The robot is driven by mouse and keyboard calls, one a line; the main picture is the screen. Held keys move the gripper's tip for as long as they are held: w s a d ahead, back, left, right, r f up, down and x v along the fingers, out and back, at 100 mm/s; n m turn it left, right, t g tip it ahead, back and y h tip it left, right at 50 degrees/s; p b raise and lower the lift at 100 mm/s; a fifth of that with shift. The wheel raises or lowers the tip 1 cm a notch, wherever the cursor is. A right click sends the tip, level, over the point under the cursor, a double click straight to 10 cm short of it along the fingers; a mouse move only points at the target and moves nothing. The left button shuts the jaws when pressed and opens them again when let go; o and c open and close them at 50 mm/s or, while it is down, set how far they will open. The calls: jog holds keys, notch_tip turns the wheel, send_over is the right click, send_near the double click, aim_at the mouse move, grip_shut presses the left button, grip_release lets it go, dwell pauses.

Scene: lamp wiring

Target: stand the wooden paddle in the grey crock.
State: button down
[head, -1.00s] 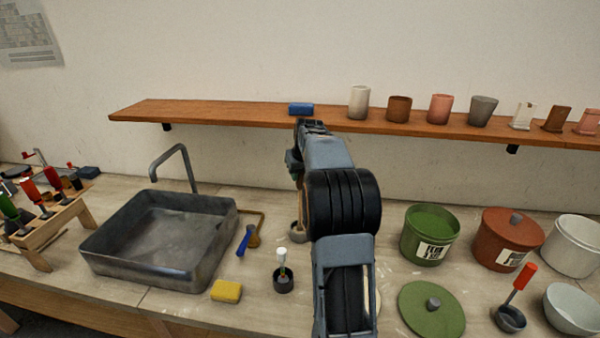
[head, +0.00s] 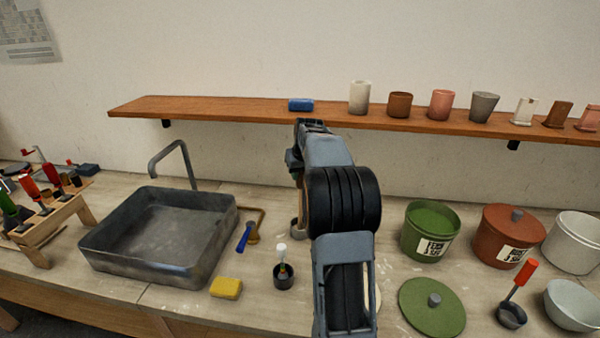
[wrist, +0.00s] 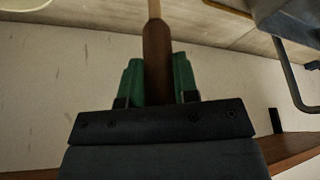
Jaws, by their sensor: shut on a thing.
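The wooden paddle (wrist: 156,50) has a dark brown grip and a paler shaft that runs out of the top of the wrist view. My gripper (wrist: 157,72) is shut on the grip, with one green finger on each side. In the head view my gripper (head: 294,160) is below the shelf's front edge, and my arm hides most of the paddle.
A grey sink (head: 160,240) with a tap stands left. A dark pot (head: 284,277) with a brush and a yellow sponge (head: 226,287) are in front. A green tub (head: 430,232) and its lid (head: 432,306) are right. The shelf (head: 230,112) runs behind.

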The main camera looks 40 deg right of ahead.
jog(key=shift+f, duration=0.4)
jog(key=c, duration=0.8)
grip_release()
jog(key=b+v, duration=0.1)
jog(key=v, duration=1.2)
jog(key=shift+s+r, duration=0.15)
jog(key=shift+r, duration=0.2)
